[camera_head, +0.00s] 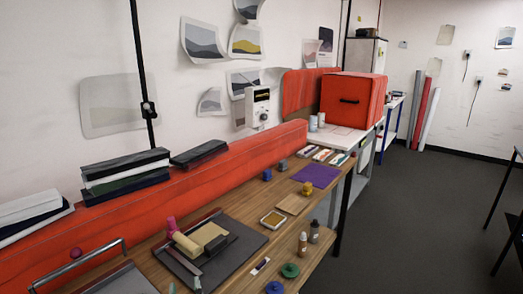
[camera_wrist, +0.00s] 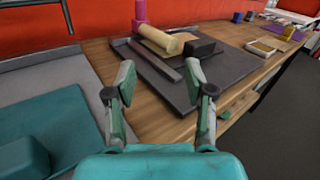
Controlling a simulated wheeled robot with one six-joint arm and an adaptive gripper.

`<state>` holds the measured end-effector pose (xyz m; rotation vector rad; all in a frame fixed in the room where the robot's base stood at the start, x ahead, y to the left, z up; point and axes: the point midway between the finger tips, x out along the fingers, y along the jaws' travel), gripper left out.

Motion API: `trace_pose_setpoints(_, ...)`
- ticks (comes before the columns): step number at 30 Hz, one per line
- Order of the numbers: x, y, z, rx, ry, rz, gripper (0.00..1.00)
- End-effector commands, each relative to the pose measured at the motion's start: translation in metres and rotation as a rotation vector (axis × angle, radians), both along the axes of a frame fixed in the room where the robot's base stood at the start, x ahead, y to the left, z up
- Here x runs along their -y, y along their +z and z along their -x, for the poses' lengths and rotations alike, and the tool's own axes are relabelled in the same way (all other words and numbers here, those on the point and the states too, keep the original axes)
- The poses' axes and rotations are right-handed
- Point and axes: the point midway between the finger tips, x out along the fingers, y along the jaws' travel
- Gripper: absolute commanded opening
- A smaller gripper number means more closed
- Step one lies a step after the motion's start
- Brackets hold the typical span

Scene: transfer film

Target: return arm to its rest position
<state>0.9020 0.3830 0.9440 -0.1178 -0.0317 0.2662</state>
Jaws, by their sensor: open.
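My gripper (camera_wrist: 162,85) shows in the wrist view with its two fingers apart and nothing between them. It is above the wooden workbench (camera_wrist: 150,112), in front of a dark grey board (camera_wrist: 225,70). A pink bottle (camera_head: 171,226) stands behind the roller.
A purple sheet (camera_head: 316,174) lies further back. A red padded ledge (camera_head: 190,195) runs along the wall. A large red box (camera_head: 352,100) stands beyond the bench. The dark floor (camera_head: 420,200) at right is mostly clear.

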Motion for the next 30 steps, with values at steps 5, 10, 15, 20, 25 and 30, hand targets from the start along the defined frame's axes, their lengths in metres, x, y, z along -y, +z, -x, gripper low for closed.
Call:
trace_pose_setpoints(5, 0.036, -0.017, 0.008, 0.039, -0.048, 0.105, 0.54)
trace_pose_setpoints(10, 0.079, -0.035, 0.021, 0.089, -0.103, 0.245, 0.54)
trace_pose_setpoints(15, 0.142, -0.058, 0.049, 0.154, -0.179, 0.473, 0.54)
trace_pose_setpoints(20, 0.206, -0.076, 0.09, 0.217, -0.248, 0.749, 0.54)
trace_pose_setpoints(25, 0.261, -0.087, 0.14, 0.267, -0.293, 1.05, 0.54)
trace_pose_setpoints(30, 0.303, -0.093, 0.194, 0.3, -0.308, 1.356, 0.54)
